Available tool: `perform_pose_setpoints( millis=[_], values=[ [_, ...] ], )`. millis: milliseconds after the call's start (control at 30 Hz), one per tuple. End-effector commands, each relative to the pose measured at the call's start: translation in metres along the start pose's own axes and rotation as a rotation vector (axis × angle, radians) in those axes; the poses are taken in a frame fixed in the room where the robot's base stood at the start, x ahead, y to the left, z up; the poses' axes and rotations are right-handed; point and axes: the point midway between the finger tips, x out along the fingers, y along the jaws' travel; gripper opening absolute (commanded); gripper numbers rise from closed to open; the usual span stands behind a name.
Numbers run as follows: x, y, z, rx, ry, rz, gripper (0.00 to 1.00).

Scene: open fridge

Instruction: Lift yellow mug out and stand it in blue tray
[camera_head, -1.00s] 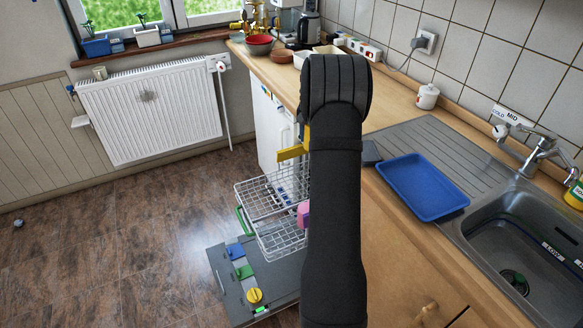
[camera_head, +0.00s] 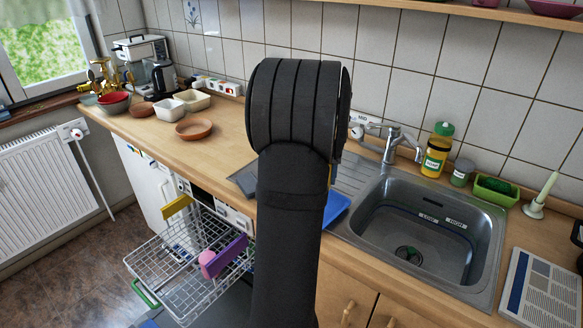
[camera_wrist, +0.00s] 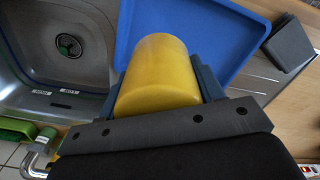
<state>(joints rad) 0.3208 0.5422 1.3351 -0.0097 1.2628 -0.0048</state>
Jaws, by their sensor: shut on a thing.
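The yellow mug (camera_wrist: 155,75) is between the two dark fingers of my gripper (camera_wrist: 162,88) in the wrist view, and the gripper is shut on it. Its smooth round side shows; its handle is not clearly seen. The blue tray (camera_wrist: 240,22) lies behind and below the mug in the wrist view, but the gap between them cannot be told. In the head view, a corner of the blue tray (camera_head: 336,208) shows right of my arm. My arm hides the gripper and most or all of the mug there.
The sink (camera_head: 425,235) with its tap (camera_head: 395,145) is right of the tray. A dark block (camera_wrist: 288,43) lies beside the tray. The dishwasher rack (camera_head: 175,275) is pulled out at lower left, holding pink and purple items. Bowls (camera_head: 194,128) stand on the counter.

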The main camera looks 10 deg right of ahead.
Motion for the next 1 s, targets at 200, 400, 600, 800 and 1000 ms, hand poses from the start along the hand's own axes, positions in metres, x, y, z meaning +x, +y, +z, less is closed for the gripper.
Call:
perform_pose_setpoints(
  millis=[200, 400, 600, 800, 1000],
  values=[
    [0.0, 0.008, 0.003, 0.007, 0.001, 0.0, 0.32],
    [0.0, 0.008, 0.003, 0.006, 0.001, 0.0, 0.32],
    [0.007, 0.008, 0.004, 0.007, 0.0, -0.001, 0.32],
    [0.027, 0.007, 0.005, 0.007, -0.002, -0.002, 0.32],
    [0.049, 0.007, 0.004, 0.007, -0.001, -0.002, 0.32]
  ],
)
